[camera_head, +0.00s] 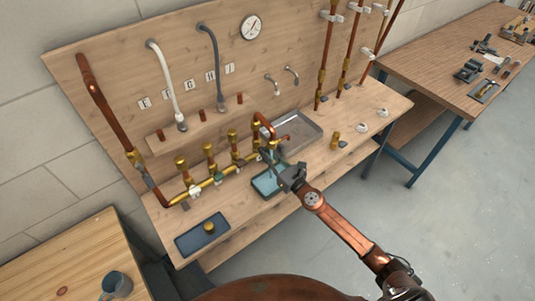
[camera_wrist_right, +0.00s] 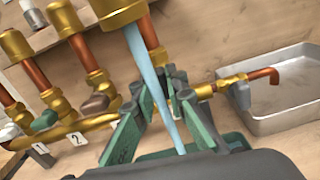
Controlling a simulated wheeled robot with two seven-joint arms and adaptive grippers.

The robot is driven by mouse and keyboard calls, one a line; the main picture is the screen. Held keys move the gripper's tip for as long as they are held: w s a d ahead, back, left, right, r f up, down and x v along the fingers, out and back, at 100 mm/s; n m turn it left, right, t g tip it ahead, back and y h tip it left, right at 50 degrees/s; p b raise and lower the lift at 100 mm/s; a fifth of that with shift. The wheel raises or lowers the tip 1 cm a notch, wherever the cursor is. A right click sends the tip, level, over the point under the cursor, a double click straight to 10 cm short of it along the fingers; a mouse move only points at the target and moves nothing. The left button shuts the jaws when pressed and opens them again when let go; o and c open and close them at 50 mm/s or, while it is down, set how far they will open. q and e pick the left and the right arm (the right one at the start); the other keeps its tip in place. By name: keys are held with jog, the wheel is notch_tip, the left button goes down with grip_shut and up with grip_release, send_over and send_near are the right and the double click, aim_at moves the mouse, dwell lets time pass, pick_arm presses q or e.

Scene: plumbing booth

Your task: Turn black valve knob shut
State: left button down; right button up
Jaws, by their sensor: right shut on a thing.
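The brass manifold pipe (camera_head: 209,183) runs along the bench with several upright valve branches. White (camera_head: 195,190), green (camera_head: 217,178) and brown (camera_head: 242,163) knobs sit along it. My right gripper (camera_head: 270,158) reaches in from the lower right to the right end of the manifold. In the right wrist view its green fingers (camera_wrist_right: 160,88) are closed around the valve there. The black knob is mostly hidden between the dark fingertips. A pale blue water stream (camera_wrist_right: 151,75) falls from a brass fitting (camera_wrist_right: 118,12) in front of the fingers. My left gripper is not in view.
A blue tray (camera_head: 261,190) with water lies below the gripper. A metal basin (camera_head: 311,133) and a copper spout (camera_wrist_right: 262,75) with a grey handle (camera_wrist_right: 240,96) are to the right. A dark blue tray (camera_head: 190,243) holds a brass part at the front left.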

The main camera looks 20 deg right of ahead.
grip_shut()
jog(key=shift+m, duration=0.3)
jog(key=shift+w+d+f+m+p, duration=0.15)
jog(key=shift+m+p, duration=0.5)
jog(key=shift+m, duration=2.05)
jog(key=shift+s+d+f+m+p, duration=0.15)
jog(key=shift+m+p, duration=0.5)
jog(key=shift+m, duration=2.05)
jog(key=shift+w+d+f+m+p, duration=0.2)
jog(key=shift+m+p, duration=0.45)
jog(key=shift+m, duration=2.05)
jog(key=shift+f, duration=0.1)
jog(key=o, duration=0.7)
grip_release()
